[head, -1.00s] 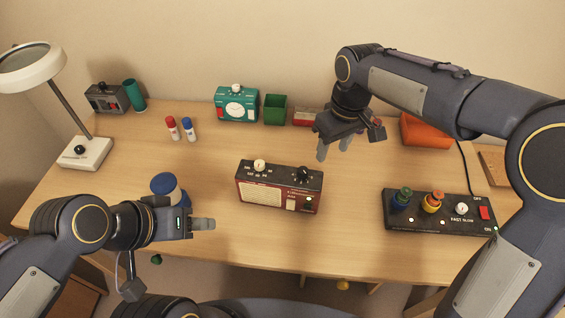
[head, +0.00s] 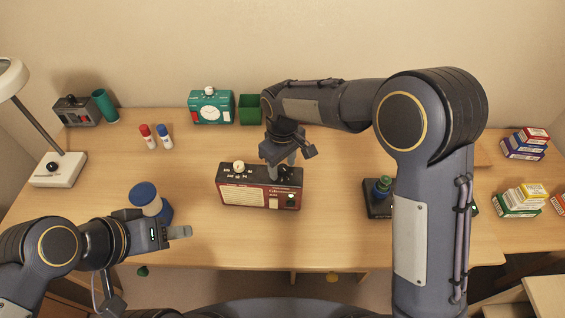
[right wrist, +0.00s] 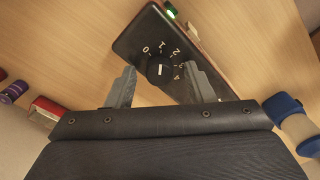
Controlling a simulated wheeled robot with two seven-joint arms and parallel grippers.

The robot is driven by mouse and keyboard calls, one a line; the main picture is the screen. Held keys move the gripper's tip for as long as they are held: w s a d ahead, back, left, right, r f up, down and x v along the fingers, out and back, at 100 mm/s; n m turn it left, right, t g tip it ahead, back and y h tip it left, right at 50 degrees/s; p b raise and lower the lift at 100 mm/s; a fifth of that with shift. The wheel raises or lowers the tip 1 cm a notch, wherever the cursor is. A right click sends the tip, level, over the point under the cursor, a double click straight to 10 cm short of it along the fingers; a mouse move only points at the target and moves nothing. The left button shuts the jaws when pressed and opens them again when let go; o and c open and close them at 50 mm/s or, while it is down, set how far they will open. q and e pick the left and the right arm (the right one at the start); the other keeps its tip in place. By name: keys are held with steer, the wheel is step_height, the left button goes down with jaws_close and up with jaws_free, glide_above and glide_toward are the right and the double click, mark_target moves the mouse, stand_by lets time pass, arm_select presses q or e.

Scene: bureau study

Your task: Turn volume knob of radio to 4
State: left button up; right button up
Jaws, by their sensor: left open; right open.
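The red radio (head: 232,196) with a dark top stands near the middle of the desk. Its white knob (head: 239,167) is at the top left, and its black knob is mostly hidden under my right gripper (head: 281,160). In the right wrist view the black volume knob (right wrist: 160,69) has the numbers 0 to 4 around it and a short white pointer mark; which number it points at is hard to tell. My right gripper is open, with its fingers either side of the knob and apart from it. My left gripper (head: 180,233) is open and empty, left of the radio.
A black control panel (head: 377,210) is partly hidden behind my right arm.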

steer(key=shift+c, duration=0.2)
steer(key=c, duration=1)
steer(key=shift+o, duration=0.2)
